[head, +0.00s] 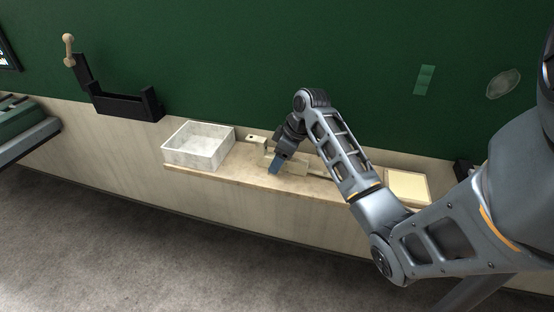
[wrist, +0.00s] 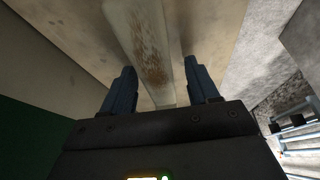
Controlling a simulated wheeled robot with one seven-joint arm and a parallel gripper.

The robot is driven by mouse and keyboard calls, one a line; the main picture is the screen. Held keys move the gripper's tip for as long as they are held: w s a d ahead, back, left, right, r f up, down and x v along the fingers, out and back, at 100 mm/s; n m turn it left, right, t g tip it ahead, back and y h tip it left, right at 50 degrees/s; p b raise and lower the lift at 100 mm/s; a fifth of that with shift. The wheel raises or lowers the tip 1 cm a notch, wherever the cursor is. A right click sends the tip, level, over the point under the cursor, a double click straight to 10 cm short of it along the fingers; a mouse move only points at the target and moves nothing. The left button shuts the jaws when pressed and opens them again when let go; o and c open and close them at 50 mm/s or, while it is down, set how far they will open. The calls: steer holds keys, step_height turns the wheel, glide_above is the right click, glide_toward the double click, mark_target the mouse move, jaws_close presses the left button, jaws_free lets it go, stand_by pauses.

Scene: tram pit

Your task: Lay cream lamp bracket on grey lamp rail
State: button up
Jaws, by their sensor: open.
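My gripper (head: 276,165) is open and points down over the shelf, near its middle. In the wrist view my gripper (wrist: 160,82) has its two blue-grey fingers apart. A long pale grey-green bar with brown rust marks (wrist: 147,45) runs between them, its near end close to the palm; the fingers are not closed on it. In the head view a pale piece (head: 297,166) shows beside the gripper, partly hidden by it. A small cream block with a dark spot (head: 256,140) lies just behind and left. I cannot tell for certain which piece is the bracket and which the rail.
A white open box (head: 198,146) stands on the shelf (head: 235,178) left of my gripper. A cream square tray (head: 408,186) lies to the right, partly behind my arm. A black holder (head: 125,105) sits further left. The green wall (head: 230,60) rises close behind.

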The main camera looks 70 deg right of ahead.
jaws_close()
stand_by(0.6)
